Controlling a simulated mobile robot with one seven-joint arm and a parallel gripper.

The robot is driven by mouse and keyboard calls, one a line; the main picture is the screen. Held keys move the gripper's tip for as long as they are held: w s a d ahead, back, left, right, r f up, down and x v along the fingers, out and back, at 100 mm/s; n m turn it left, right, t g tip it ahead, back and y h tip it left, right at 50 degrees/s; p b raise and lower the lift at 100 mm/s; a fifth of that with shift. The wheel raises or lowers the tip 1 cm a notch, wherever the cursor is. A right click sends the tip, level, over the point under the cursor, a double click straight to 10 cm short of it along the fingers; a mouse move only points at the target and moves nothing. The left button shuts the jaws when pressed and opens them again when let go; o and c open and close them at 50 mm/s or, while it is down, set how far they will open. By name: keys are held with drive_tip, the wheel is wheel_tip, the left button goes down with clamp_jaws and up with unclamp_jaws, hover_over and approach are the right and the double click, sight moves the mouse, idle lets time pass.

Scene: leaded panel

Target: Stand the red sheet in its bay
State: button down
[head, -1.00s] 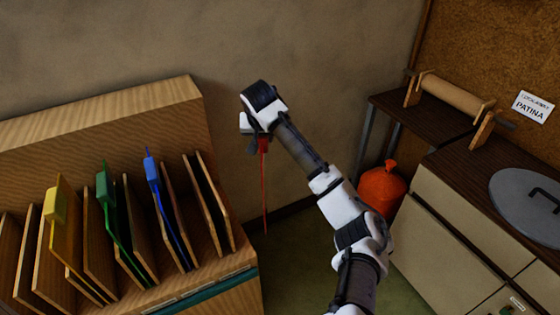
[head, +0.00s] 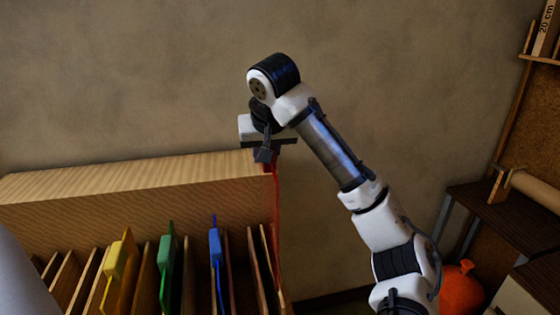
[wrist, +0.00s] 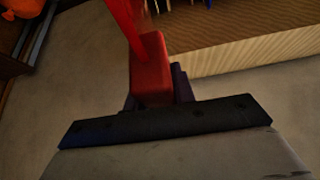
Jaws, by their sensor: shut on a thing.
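My gripper (head: 265,155) is shut on the red sheet (head: 276,220) by its red grip block (wrist: 151,70), which fills the jaws in the wrist view. The sheet hangs down upright and edge-on in the head view, at the right end of the wooden rack (head: 130,175). Whether it touches the rack cannot be told. In the rack stand a yellow sheet (head: 115,265), a green sheet (head: 166,265) and a blue sheet (head: 216,250), apart among upright wooden dividers. The slots at the right of the blue sheet show no coloured sheet. The bottom of the red sheet is hidden.
A plain wall stands behind the rack. Floor lies between the rack and the bench.

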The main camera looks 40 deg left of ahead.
drive_tip(key=shift+s+a+r+n, duration=0.25)
drive_tip(key=shift+s+r+n, duration=0.05)
drive_tip(key=shift+s+r, duration=0.45)
wheel_tip(320, 180, down, 25)
drive_tip(key=b, duration=1)
drive_tip(key=shift+f, duration=0.15)
idle(0.9)
drive_tip(key=shift+w, duration=0.1)
drive_tip(key=c, duration=1.1)
unclamp_jaws()
drive_tip(key=shift+c, duration=0.2)
drive_tip(key=shift+o, duration=0.3)
drive_tip(key=shift+f, duration=0.2)
drive_tip(key=b+v, duration=0.1)
drive_tip(key=v, duration=1.3)
